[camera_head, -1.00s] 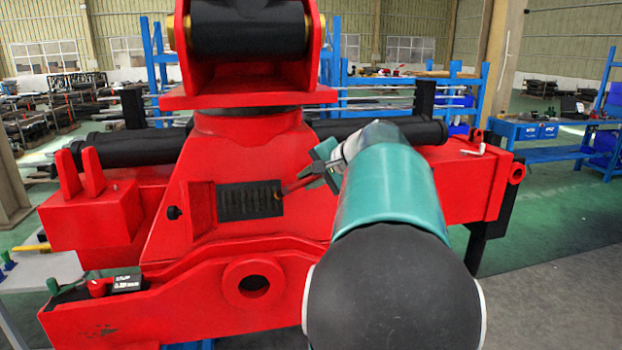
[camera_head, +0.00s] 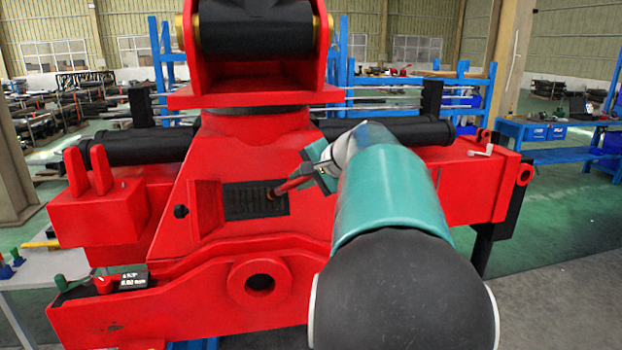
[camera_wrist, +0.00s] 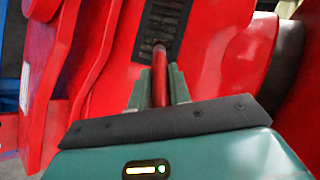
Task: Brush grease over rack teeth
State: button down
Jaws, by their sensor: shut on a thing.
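The rack teeth (camera_head: 240,201) show as a dark ribbed strip in a recess on the red crane stand (camera_head: 330,226). In the wrist view the rack (camera_wrist: 152,22) runs upward from the middle top. My gripper (camera_head: 310,174) is shut on a red-handled brush (camera_head: 292,184), which points left toward the rack. The brush tip is at the right part of the rack; I cannot tell whether it touches the teeth. In the wrist view the red handle (camera_wrist: 160,82) stands between my gripper's green fingers (camera_wrist: 160,88), and its bristles are hard to make out.
A small black box with a display (camera_head: 133,279) sits on the stand's lower left. A grey table (camera_head: 40,272) with small green and blue items stands at the left edge. A round hole (camera_head: 259,283) opens below the rack. Blue shelving (camera_head: 560,145) stands at the right.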

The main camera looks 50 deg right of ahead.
jog(key=w+a+f, duration=0.1)
jog(key=w+a, duration=0.5)
jog(key=a, duration=0.3)
jog(key=shift+f, duration=0.3)
dwell(6.0)
jog(key=shift+s+d, duration=0.1)
